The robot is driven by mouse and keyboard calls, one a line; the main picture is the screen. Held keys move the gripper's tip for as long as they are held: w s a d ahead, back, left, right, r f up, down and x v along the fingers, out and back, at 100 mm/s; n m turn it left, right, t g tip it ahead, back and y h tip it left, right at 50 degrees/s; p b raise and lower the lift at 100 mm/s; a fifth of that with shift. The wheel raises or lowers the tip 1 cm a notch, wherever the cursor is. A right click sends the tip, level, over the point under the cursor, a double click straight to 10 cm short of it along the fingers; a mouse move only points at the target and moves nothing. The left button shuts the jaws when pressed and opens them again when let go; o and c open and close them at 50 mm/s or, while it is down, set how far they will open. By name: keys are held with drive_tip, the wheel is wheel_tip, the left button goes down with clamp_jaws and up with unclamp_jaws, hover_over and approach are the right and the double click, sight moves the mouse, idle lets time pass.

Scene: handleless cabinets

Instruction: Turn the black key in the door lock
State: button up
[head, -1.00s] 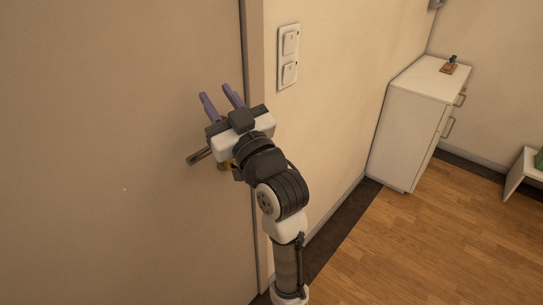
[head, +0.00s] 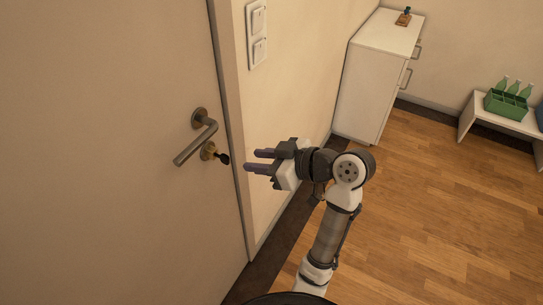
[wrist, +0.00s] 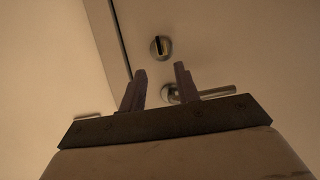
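The black key (head: 222,158) sticks out of the brass-coloured lock cylinder (head: 208,151), just below the door handle (head: 196,140). My gripper (head: 253,161) is to the right of the key, apart from it, with its purple fingers pointing left at the door. The fingers are spread with nothing between them. In the wrist view, my gripper's fingers (wrist: 160,82) are also apart. The round lock (wrist: 160,47) shows beyond them with a dark upright shape in its middle, and the handle (wrist: 215,93) is partly behind the right finger.
The door (head: 110,130) looks closed against its frame. A light switch panel (head: 257,35) is on the wall above my gripper. A white cabinet (head: 370,75) and a low white bench (head: 490,115) with a green bottle crate (head: 506,104) stand further back. The wooden floor between is clear.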

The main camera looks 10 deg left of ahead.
sight(227, 156)
drive_tip(key=p+x, duration=0.1)
drive_tip(key=x, duration=0.8)
drive_tip(key=shift+w+a+f+p, duration=0.1)
drive_tip(key=shift+a+f+p, duration=0.05)
drive_tip(key=shift+a+p, duration=0.2)
drive_tip(key=c, duration=0.7)
